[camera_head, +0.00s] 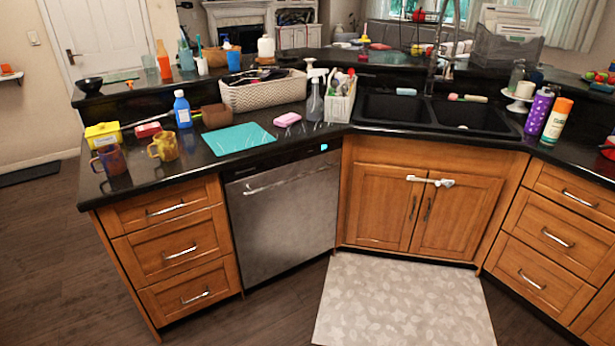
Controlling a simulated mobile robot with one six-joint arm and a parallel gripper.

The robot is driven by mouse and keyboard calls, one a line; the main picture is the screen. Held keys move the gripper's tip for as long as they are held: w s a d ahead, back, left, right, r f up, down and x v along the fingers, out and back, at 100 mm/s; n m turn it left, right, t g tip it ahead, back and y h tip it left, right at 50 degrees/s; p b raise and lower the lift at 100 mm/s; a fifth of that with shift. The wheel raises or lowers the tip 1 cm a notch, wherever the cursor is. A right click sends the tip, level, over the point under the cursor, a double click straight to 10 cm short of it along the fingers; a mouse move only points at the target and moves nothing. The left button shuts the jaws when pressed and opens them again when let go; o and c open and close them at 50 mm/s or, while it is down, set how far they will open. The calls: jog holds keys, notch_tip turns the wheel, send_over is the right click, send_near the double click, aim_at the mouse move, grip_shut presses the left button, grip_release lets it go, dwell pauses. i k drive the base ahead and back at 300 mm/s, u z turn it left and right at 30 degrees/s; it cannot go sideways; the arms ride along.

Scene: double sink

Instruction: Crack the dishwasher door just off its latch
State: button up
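The dishwasher (285,220) is a stainless steel front under the black counter, between the left drawers and the sink cabinet. Its door looks shut and upright, with no visible gap at its edges. A bar handle (289,180) runs across the upper door. A dark control strip with a small lit blue display (324,147) is above it. My gripper is not in view, and nothing touches the door.
Wooden drawers (168,247) stand left of the dishwasher. The sink cabinet (422,205) is to its right, with a white strap across its two doors. A patterned mat (402,305) lies before that cabinet. The dark floor before the dishwasher is clear. Several items crowd the counter.

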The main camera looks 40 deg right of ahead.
aim_at(282, 209)
jog(key=u, duration=0.3)
jog(key=i, duration=1.05)
jog(key=z, duration=0.3)
